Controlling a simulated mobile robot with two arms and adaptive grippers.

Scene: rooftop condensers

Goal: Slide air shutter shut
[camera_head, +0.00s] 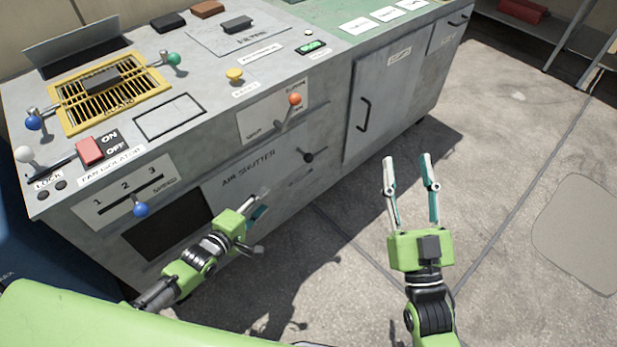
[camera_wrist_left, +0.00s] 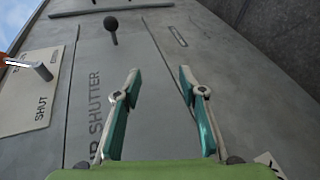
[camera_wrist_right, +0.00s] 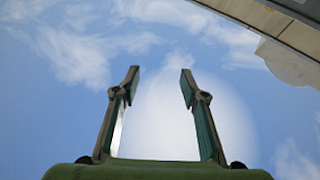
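The air shutter (camera_head: 232,185) is a grey panel lettered AIR SHUTTER on the cabinet's front. A dark opening (camera_head: 165,226) shows to its left. Its dark round knob (camera_head: 308,156) sits near the panel's right end; the left wrist view shows the knob (camera_wrist_left: 111,24) upper left, beyond the fingertips. My left gripper (camera_head: 262,203) is in front of the panel, below and left of the knob, apart from it. Its fingers (camera_wrist_left: 157,82) are spread and empty. My right gripper (camera_head: 408,160) is open and empty over the floor, right of the cabinet front.
Above the shutter is an orange-knobbed lever (camera_head: 295,99) on a white plate marked SHUT. A blue-knobbed speed lever (camera_head: 140,209) sticks out at the left. A cabinet door handle (camera_head: 364,114) is to the right. The floor (camera_head: 480,180) on the right is clear.

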